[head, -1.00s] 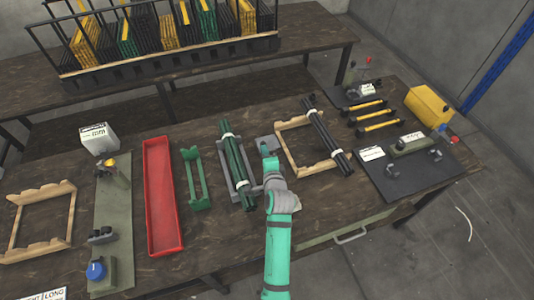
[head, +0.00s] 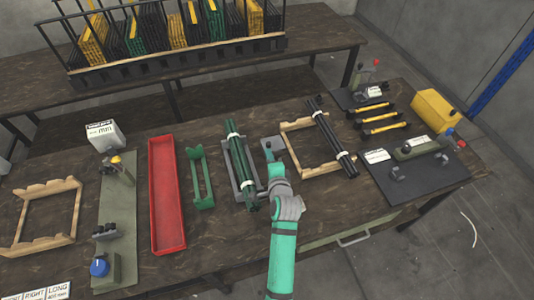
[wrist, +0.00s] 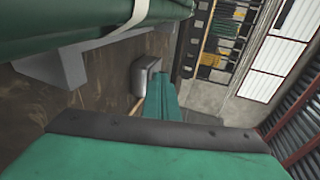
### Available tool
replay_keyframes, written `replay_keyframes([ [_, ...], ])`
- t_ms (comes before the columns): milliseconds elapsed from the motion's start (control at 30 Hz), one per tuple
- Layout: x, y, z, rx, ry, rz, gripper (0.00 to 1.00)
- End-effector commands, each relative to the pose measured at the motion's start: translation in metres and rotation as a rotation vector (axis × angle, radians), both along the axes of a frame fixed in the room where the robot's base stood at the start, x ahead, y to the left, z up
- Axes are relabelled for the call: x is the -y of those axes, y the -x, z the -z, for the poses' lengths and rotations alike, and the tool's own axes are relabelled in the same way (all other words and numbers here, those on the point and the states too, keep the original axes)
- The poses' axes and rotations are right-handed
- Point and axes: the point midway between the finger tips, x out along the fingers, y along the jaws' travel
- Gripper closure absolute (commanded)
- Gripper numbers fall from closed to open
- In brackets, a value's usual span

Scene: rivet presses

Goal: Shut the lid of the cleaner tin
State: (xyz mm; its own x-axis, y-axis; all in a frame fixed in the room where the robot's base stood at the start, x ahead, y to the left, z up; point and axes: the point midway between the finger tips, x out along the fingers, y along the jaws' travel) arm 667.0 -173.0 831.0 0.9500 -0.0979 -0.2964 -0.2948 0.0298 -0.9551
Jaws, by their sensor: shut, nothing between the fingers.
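A small grey metal piece (head: 273,142), which looks like the cleaner tin, is on the bench between the green rod bundle and the right wooden frame. In the wrist view, a rounded grey metal piece (wrist: 142,78) that seems to be the same tin shows just beyond my fingers. I cannot tell lid from body or how far the lid stands open. My gripper (head: 269,151) is shut and empty, its tips at the near side of the tin and partly covering it. Whether they touch it is unclear. The green fingers also show in the wrist view (wrist: 160,105).
Green rods (head: 237,160) lie in a grey cradle (head: 229,178) close to the left of my gripper. Black rods (head: 330,135) rest on a wooden frame (head: 289,140) to the right. A red tray (head: 166,195) is farther left. A dark fixture plate (head: 420,188) is at the right.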

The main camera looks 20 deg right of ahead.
Motion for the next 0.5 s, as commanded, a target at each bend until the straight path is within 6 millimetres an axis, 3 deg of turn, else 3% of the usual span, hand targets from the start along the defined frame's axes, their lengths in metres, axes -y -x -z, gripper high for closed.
replay_keyframes([
  [300,-0.015,0.06,-0.012,-0.006,-0.003,0.002,1.0],
  [500,-0.031,0.088,-0.022,-0.006,-0.003,-0.013,1.0],
])
